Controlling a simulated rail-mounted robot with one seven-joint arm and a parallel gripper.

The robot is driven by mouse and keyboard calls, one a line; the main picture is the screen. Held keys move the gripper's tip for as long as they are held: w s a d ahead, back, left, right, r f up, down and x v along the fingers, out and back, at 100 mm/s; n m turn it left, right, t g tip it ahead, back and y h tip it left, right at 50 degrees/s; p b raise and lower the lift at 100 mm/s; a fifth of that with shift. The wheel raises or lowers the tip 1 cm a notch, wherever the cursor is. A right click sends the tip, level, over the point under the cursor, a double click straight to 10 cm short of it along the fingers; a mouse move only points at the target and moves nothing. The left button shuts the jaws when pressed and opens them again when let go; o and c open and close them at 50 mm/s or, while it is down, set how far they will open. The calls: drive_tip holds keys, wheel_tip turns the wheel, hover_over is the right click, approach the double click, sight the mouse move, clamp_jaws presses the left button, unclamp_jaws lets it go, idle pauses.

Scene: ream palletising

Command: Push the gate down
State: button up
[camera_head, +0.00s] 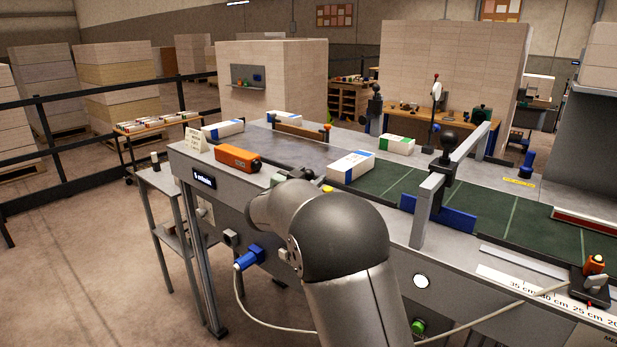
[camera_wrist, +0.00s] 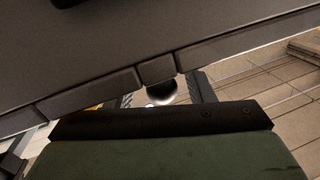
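The gate stands over the green belt right of centre in the head view. It has a grey frame (camera_head: 424,212), a black knob (camera_head: 448,139) on a dark stem, and a blue plate (camera_head: 458,220) low near the belt. I cannot tell whether the plate touches the belt. My arm fills the lower middle of the head view, left of the gate. My gripper's fingertips are hidden there. In the wrist view, dark grey parts and a shiny round dark thing (camera_wrist: 161,92) show close up; whether the gripper is open or holds something is unclear.
White reams (camera_head: 351,166) with coloured ends lie on the table left of the gate, with another ream (camera_head: 397,145) behind. An orange device (camera_head: 238,159) sits at the front left edge. A ruler strip and a small black fixture (camera_head: 592,288) are at the right.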

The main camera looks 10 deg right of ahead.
drive_tip(key=b+v, duration=0.2)
drive_tip(key=v, duration=1.5)
drive_tip(key=shift+a, duration=0.2)
drive_tip(key=shift+s, duration=0.15)
